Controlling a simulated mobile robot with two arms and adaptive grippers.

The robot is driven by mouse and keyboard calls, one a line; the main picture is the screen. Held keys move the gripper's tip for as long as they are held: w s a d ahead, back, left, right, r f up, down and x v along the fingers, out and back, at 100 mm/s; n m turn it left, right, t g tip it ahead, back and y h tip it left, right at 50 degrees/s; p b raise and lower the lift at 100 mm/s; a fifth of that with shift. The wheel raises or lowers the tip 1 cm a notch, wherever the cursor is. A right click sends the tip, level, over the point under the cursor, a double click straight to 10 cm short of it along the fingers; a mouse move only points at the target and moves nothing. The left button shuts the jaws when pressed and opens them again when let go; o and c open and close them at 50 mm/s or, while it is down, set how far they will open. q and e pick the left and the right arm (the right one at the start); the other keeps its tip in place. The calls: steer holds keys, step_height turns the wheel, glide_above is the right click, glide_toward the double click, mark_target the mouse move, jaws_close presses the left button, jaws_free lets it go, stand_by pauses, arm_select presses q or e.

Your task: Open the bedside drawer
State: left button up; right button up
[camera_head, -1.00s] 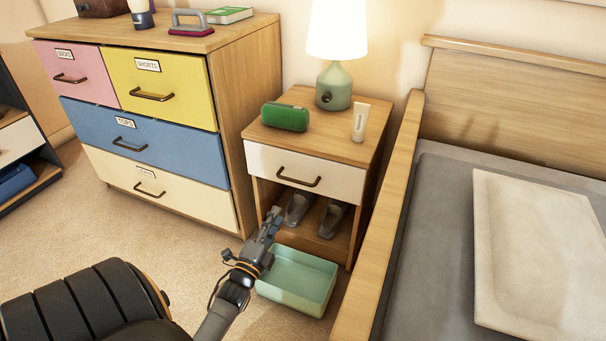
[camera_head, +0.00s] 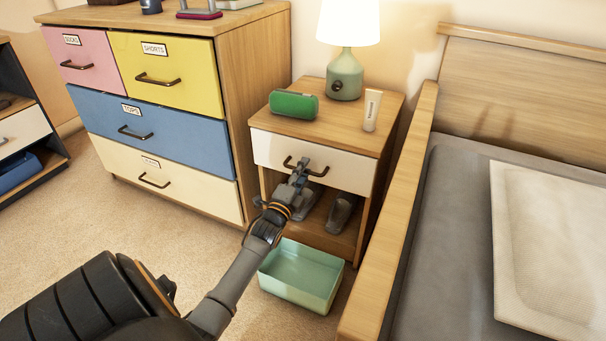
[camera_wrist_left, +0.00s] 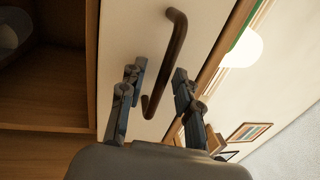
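The bedside table has a white drawer front (camera_head: 345,172) under its wooden top, and the drawer is closed. A dark bar handle (camera_head: 316,173) sits on the drawer front. My left gripper (camera_head: 302,165) is at the handle and covers its middle in the head view. In the left wrist view, the gripper (camera_wrist_left: 158,85) is open, with one finger on each side of the lower part of the handle (camera_wrist_left: 176,60). Whether a finger touches the handle cannot be told. My right gripper is not in view.
A green case (camera_head: 294,104), a lamp (camera_head: 345,75) and a tube (camera_head: 372,110) stand on the bedside table. Shoes (camera_head: 341,212) are on its lower shelf. A mint bin (camera_head: 300,275) is on the floor in front. The bed frame (camera_head: 390,215) is close on the right, the dresser (camera_head: 270,60) on the left.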

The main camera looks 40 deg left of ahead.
arm_select(q)
jaws_close()
stand_by(0.3)
